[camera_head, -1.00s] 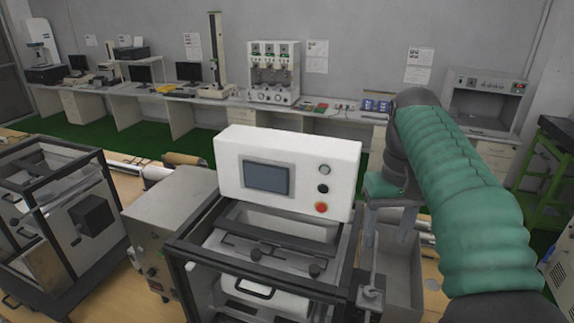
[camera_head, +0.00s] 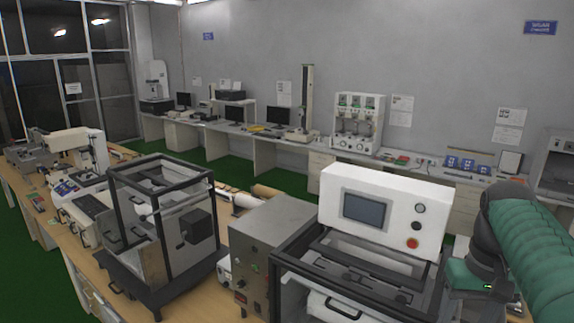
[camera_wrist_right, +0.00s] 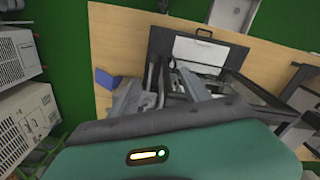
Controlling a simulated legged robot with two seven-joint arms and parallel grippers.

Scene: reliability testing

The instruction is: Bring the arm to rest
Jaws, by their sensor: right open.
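My right arm, in a green sleeve (camera_head: 545,250), comes in at the right edge of the head view. Its wrist hangs beside the white machine with a screen and buttons (camera_head: 385,212). My right gripper (camera_wrist_right: 158,92) shows in the wrist view past the green wrist cover, its grey fingers apart with nothing seen between them. It is above the bench beside the black-framed machine, and its exact height is hard to tell. My left gripper is in neither view.
A black-framed clear box (camera_head: 160,225) and a grey metal box (camera_head: 268,245) stand on the wooden bench (camera_head: 85,262) to the left. A blue box (camera_wrist_right: 107,79) lies near the fingers. A long side bench runs along the wall, with green floor between.

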